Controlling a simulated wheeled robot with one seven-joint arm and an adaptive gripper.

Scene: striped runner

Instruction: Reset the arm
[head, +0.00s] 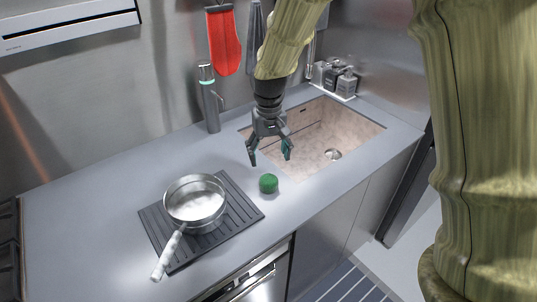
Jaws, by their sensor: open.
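My gripper (269,149) hangs from my arm in the upper middle of the head view, with its two fingers spread apart and nothing between them. It points down over the near-left edge of the sink, above and behind a small green round object (268,183). The green object sits on the grey counter, apart from the fingers as far as I can tell.
A metal pan (196,203) with a pale handle stands on a dark ribbed mat (243,207). A tall cylinder (210,105) stands by the wall. The sink (350,130) is empty. A red mitt (223,42) hangs on the wall. The counter's left side is clear.

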